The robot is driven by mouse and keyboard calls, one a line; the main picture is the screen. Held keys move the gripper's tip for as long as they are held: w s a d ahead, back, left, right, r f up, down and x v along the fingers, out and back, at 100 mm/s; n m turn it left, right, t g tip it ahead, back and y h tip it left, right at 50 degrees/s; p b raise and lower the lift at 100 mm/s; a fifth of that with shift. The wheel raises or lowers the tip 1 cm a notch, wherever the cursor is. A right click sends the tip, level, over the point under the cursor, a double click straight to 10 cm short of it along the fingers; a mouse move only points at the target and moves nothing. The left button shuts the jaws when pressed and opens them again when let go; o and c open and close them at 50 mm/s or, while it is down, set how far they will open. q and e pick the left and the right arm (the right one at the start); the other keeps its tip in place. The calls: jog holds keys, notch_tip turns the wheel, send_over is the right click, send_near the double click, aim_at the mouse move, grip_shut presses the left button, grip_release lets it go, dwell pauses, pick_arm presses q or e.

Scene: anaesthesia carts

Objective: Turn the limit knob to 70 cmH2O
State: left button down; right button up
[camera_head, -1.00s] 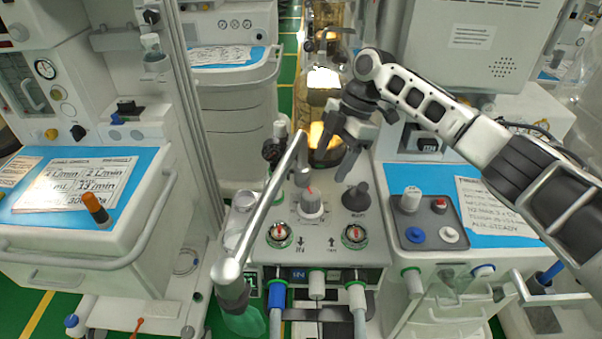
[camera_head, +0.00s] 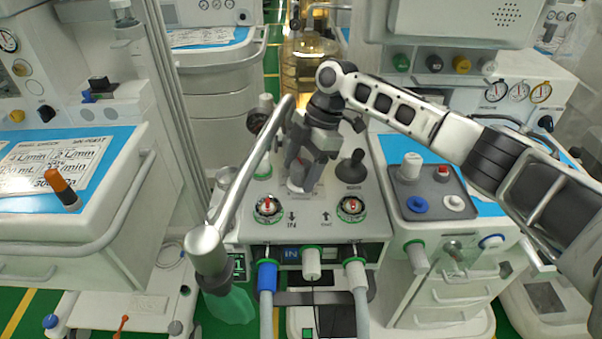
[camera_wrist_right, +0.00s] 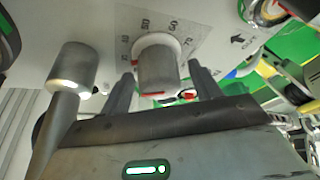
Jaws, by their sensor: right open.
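The dial numerals are tilted and too blurred to read surely. My right gripper (camera_wrist_right: 163,84) is open, with one dark finger on each side of the knob and small gaps visible. In the head view the right gripper (camera_head: 302,175) points down over the knob (camera_head: 297,177) and partly hides it. My left gripper is not in view.
A grey angled tube (camera_head: 235,180) with a green bag (camera_head: 230,305) runs close left of the right gripper. A black knob (camera_head: 351,168) stands to its right. Two round green-rimmed ports (camera_head: 268,208) and (camera_head: 351,208) lie in front. A blue-topped cart (camera_head: 90,180) stands at left.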

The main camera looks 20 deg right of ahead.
jog(key=c, duration=1)
jog(key=shift+r, duration=0.1)
jog(key=shift+r+m+p, duration=0.1)
jog(key=shift+m+p, duration=0.2)
jog(key=shift+p, duration=0.2)
